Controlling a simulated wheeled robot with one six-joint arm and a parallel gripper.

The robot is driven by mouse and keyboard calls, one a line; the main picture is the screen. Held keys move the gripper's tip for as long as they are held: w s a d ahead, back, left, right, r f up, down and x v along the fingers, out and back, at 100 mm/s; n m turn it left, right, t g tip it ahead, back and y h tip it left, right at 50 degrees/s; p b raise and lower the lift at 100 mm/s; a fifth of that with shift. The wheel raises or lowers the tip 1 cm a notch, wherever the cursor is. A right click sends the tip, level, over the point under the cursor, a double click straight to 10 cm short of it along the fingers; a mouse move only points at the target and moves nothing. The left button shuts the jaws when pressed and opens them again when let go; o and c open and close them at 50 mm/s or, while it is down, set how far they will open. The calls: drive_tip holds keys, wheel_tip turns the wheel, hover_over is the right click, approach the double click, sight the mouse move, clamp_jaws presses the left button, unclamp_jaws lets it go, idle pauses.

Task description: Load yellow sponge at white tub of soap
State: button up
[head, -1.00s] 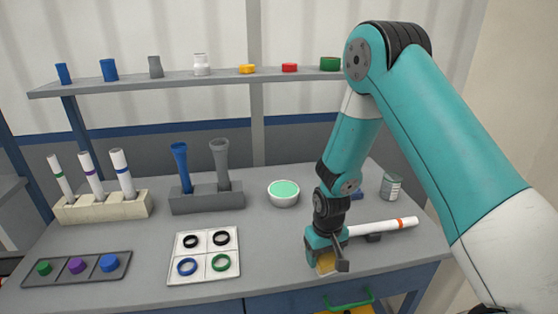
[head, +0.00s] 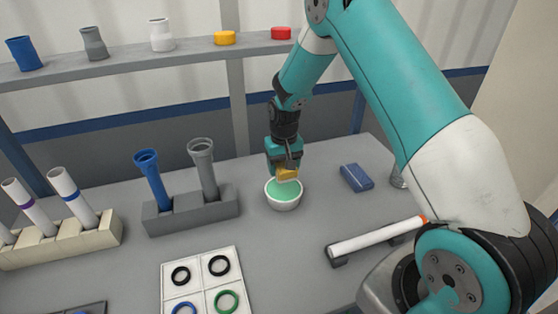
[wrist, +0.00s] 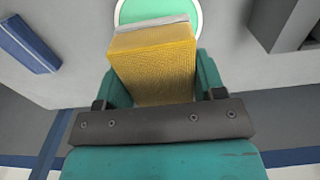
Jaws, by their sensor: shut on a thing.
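The yellow sponge (head: 287,174) is held between the fingers of my gripper (head: 285,166), which is shut on it. It also fills the middle of the wrist view (wrist: 155,62), with a pale layer along its far edge. The white tub of soap (head: 284,203) stands on the table and holds green soap (head: 283,191). In the head view the sponge is at the back rim of the tub, just over the soap. Whether it touches the soap I cannot tell. In the wrist view the sponge hides part of the soap (wrist: 150,10).
A grey holder (head: 192,213) with a blue and a grey pipe stands left of the tub. A blue block (head: 357,178) lies to the right. A white pipe (head: 375,238) rests on supports at front right. A white tray (head: 203,285) with rings is at front left.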

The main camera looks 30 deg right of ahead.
sight(284, 189)
drive_tip(key=shift+d+f+b, duration=0.1)
drive_tip(key=shift+f+b, duration=1.9)
drive_tip(key=shift+f, duration=0.9)
drive_tip(key=shift+s+f+b, duration=0.1)
drive_tip(key=shift+f+b, duration=0.2)
drive_tip(key=shift+f, duration=0.25)
drive_tip(key=shift+r, duration=0.1)
drive_tip(key=shift+r+p, duration=2.6)
drive_tip(key=shift+r, duration=0.9)
